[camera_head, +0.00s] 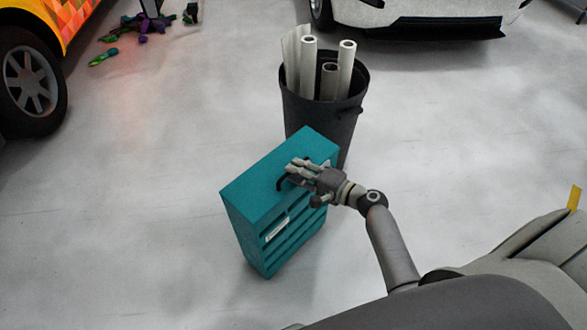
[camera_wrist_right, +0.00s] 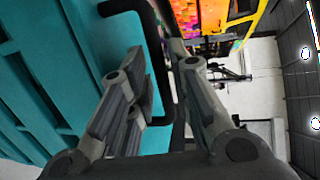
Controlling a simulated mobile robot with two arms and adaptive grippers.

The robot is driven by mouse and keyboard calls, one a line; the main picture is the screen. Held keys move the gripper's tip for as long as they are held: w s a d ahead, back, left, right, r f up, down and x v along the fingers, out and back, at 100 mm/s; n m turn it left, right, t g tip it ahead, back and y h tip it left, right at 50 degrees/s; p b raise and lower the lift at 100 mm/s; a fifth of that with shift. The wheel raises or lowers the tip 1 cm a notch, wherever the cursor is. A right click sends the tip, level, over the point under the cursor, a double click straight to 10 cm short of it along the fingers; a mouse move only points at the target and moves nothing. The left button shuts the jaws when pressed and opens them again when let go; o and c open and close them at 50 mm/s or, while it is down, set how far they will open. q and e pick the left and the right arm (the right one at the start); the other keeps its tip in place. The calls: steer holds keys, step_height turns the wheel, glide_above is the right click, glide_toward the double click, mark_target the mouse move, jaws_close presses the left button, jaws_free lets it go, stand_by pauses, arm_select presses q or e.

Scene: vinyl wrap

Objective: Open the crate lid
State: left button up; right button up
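The teal crate (camera_head: 264,173) stands upright on the floor near the middle of the head view, with a slatted side facing me. A black handle (camera_head: 281,183) rises from its top lid. My right gripper (camera_head: 294,170) is over the lid at the handle. In the right wrist view the fingers (camera_wrist_right: 158,55) are apart, with the black handle bar (camera_wrist_right: 163,35) passing between them. A gap shows beside the bar, and I cannot tell if either finger touches it. The lid looks closed. My left gripper is not in view.
A black bin (camera_head: 318,118) holding several pale rolls (camera_head: 307,68) stands right behind the crate. An orange vehicle (camera_head: 40,45) is at left and a white one (camera_head: 420,12) at the back. The grey floor left of the crate is clear.

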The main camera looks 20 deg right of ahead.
steer(key=shift+x, duration=0.85)
steer(key=shift+c, duration=0.3)
jaws_close()
steer(key=shift+r, duration=0.15)
